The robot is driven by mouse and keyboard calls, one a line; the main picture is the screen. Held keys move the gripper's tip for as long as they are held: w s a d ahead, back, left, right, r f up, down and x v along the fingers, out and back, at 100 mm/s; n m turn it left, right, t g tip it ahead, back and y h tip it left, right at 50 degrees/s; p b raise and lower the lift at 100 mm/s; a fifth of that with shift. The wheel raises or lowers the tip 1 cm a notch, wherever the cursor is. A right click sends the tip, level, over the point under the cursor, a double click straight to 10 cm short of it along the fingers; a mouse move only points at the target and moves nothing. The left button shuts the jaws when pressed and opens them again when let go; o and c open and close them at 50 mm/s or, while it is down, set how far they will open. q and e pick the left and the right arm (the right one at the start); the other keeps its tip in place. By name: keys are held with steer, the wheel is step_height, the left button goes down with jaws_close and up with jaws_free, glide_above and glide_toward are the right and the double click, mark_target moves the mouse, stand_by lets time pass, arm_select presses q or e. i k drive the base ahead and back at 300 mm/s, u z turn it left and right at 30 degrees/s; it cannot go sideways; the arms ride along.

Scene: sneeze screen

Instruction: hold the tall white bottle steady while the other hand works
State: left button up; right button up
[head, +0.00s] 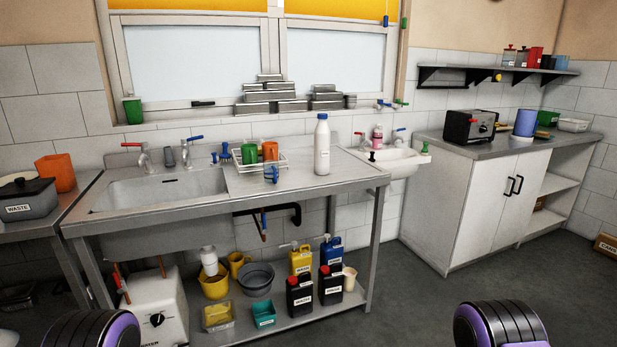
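The tall white bottle (322,150) stands upright on the right part of the steel sink counter (330,179). Black and purple parts of my own arms show at the bottom left and bottom right edges. Neither of my grippers is in view, so I cannot see whether they are open or shut. Both visible arm parts are well apart from the bottle.
Left of the bottle is a dish rack (257,165) with a green cup (249,153) and an orange cup (270,150). A blue mug (271,174) stands in front. The sink basin (160,190) lies further left. Counter right of the bottle is clear.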

mark_target(322, 132)
steer(key=u, duration=0.2)
steer(key=i, duration=1.7)
steer(key=u, duration=0.25)
